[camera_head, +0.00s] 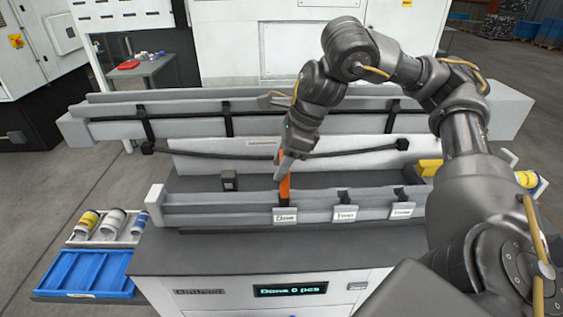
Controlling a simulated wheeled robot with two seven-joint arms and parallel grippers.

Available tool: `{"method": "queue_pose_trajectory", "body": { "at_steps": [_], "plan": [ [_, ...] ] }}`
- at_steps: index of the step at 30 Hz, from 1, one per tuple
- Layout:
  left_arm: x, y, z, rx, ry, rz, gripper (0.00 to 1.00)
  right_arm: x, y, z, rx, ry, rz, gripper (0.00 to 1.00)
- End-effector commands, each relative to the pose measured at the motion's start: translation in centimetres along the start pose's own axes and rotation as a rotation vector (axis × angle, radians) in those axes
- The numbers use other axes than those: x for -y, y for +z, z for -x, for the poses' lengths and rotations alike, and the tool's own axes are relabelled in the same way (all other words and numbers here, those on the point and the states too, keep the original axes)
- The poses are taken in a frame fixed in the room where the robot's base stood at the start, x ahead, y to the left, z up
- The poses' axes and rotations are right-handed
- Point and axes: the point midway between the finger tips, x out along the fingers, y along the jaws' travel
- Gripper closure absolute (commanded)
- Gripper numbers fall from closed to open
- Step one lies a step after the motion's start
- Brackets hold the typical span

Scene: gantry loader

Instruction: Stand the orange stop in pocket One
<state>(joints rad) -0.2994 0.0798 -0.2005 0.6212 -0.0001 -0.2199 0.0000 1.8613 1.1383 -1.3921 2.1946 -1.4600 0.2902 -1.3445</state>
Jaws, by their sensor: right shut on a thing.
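The orange stop (284,188) is a narrow upright bar in the middle of the view. My right gripper (284,164) reaches down from above and is shut on its upper part. The stop's lower end is at the front rail (234,208), directly above the leftmost label (285,216), which appears to read One. The picture is too small to tell whether the stop is seated in the pocket there or only in front of it. Two more labels (345,213) are to the right, each below a dark pocket fitting. My left gripper is not in view.
A small dark block (229,180) stands in the trough left of the stop. A long grey beam (185,127) with black straps runs behind. A yellow block (429,168) is at the right end.

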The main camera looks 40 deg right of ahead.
Motion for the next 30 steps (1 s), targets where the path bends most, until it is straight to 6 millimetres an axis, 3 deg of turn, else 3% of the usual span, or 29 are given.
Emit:
{"method": "queue_pose_trajectory", "body": {
  "at_steps": [21,30],
  "plan": [
    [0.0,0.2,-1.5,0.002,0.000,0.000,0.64,0.1,-0.8,-2.0,0.000,0.000,0.000,0.85],
    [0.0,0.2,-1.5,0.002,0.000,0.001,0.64,0.1,-0.8,-2.0,0.000,0.000,0.000,0.85]
  ]
}}
